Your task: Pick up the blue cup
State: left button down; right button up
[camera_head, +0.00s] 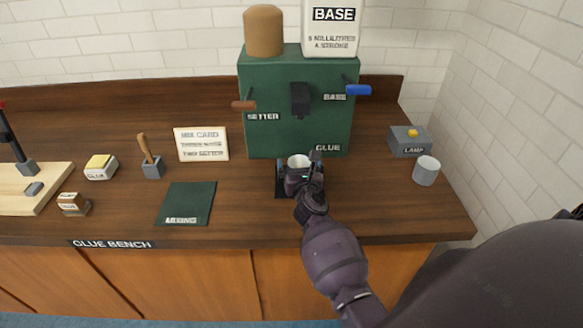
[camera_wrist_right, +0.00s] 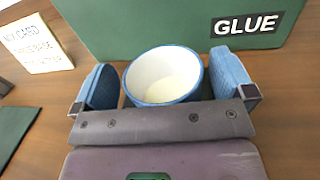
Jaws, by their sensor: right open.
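The blue cup (camera_head: 299,160) stands on the bench in front of the green glue machine (camera_head: 262,80). In the right wrist view the cup (camera_wrist_right: 160,98) is upright, blue outside, with a white inside that is cream at the bottom. My right gripper (camera_head: 298,166) is open around it. The two blue finger pads, with the gripper midpoint in the wrist view (camera_wrist_right: 165,75), stand on either side of the cup with gaps. The cup's lower front is hidden behind the gripper. My left gripper is out of view.
A grey cup (camera_head: 426,170) and a lamp box (camera_head: 409,141) stand to the right. A dark mixing mat (camera_head: 187,203), a mix card (camera_head: 201,144), and a brush in a holder (camera_head: 151,163) lie left. The machine has a nozzle (camera_head: 299,99) above the cup.

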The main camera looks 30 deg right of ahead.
jog(key=shift+s, duration=0.15)
jog(key=shift+s+r, duration=0.1)
jog(key=shift+c, duration=0.8)
jog(key=c, duration=0.7)
jog(key=shift+c, duration=1.2)
jog(key=shift+r, duration=0.1)
